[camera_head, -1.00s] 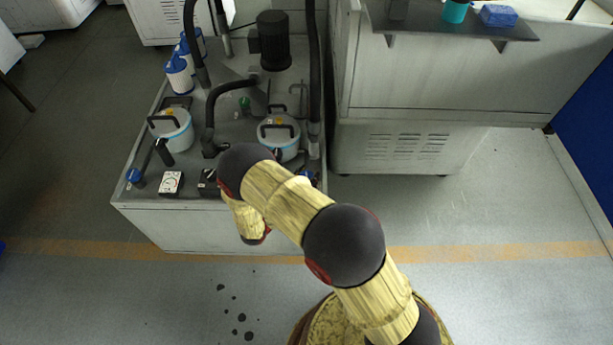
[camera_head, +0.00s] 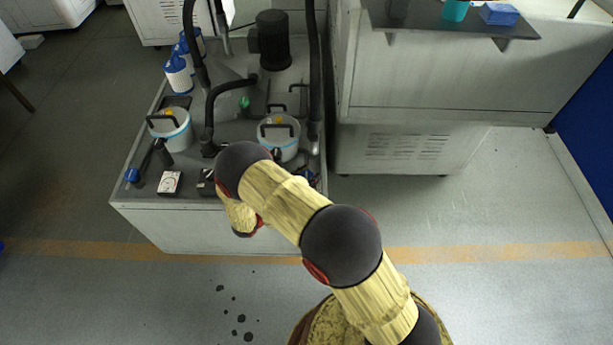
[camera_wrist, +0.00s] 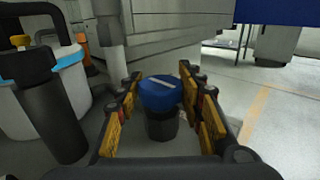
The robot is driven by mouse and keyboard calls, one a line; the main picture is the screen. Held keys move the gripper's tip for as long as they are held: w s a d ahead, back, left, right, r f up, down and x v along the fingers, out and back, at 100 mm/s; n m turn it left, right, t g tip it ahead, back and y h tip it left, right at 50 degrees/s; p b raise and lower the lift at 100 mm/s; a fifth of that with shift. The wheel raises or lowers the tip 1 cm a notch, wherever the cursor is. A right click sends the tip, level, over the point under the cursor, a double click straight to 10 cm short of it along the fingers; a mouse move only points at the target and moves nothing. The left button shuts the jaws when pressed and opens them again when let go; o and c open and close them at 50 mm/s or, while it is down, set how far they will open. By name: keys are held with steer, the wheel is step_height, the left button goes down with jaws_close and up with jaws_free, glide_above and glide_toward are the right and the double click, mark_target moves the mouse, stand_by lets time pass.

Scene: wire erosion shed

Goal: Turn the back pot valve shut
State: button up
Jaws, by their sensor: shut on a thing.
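A blue valve knob (camera_wrist: 158,95) with a pale stripe across its top sits on a dark round stem in the wrist view. My gripper (camera_wrist: 161,74) has one yellow-padded finger on each side of the knob and is shut on it. The stripe runs slightly slanted. In the head view my arm hides most of the gripper and this knob, beside the right-hand white pot (camera_head: 278,148). A second blue valve knob (camera_head: 133,175) stands at the front left of the tank unit, near the left-hand pot (camera_head: 171,141).
The grey tank unit (camera_head: 210,228) carries a dark motor (camera_head: 272,40), black hoses, blue-and-white filters (camera_head: 178,73) and a gauge (camera_head: 170,183). A black cylinder (camera_wrist: 55,112) stands close left of my fingers. A large machine (camera_head: 420,70) stands right. Open floor lies in front.

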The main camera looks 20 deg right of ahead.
steer(key=o, duration=1.2)
steer(key=shift+a, duration=0.15)
steer(key=v, duration=1.1)
steer(key=shift+s+a, duration=0.25)
steer(key=shift+a, duration=0.1)
